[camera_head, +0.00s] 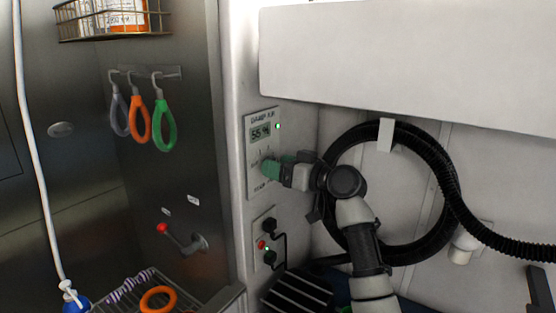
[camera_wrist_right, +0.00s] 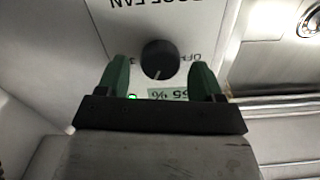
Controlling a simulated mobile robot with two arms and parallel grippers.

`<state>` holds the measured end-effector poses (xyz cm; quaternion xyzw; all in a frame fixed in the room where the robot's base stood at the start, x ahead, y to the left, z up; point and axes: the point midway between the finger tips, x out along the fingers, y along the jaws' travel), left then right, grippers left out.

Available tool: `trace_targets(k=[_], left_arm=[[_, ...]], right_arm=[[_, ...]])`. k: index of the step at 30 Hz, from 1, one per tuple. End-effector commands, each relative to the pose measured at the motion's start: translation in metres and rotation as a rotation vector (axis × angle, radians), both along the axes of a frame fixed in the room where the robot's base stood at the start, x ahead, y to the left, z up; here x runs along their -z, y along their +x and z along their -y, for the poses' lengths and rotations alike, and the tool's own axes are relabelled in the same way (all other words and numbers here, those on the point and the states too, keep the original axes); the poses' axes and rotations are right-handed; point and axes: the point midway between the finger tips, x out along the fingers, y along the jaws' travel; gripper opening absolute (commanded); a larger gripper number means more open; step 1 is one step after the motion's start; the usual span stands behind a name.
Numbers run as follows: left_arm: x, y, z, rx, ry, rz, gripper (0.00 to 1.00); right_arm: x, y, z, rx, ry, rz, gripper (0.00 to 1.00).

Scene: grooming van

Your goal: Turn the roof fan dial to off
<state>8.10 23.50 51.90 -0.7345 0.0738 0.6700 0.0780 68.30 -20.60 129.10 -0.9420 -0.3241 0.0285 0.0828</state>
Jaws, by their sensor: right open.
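The roof fan dial (camera_wrist_right: 160,59) is a round black knob on a white panel (camera_head: 256,150). In the right wrist view, it sits between the two green fingers of my right gripper (camera_head: 270,167), with a gap showing on each side. The gripper is open around the dial, at the panel's lower part. The lettering appears upside down there, with "ROOF FAN" beyond the dial and a partly hidden "OFF" to its right. A faint pale mark on the dial points towards the display (camera_wrist_right: 168,94). In the head view my fingers hide the dial. My left gripper is not in view.
A lower panel (camera_head: 266,240) with black plugs and a red button is below my right gripper. A coiled black hose (camera_head: 436,160) hangs on the wall behind my right arm. Coloured loops (camera_head: 165,126) hang at left, above a red-tipped lever (camera_head: 180,238).

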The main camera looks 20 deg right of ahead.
Motion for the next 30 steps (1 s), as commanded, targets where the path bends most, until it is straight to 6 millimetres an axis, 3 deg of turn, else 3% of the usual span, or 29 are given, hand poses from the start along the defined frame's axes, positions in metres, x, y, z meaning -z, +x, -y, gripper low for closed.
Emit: trace_targets(k=[11,20,30], left_arm=[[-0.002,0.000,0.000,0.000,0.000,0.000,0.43],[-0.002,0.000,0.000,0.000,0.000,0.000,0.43],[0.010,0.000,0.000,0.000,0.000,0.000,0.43]], right_arm=[[0.000,0.005,-0.004,0.000,-0.001,0.001,0.67],[0.000,0.005,-0.004,0.000,-0.001,0.001,0.21],[0.004,0.005,-0.003,0.002,-0.040,0.030,0.19]])
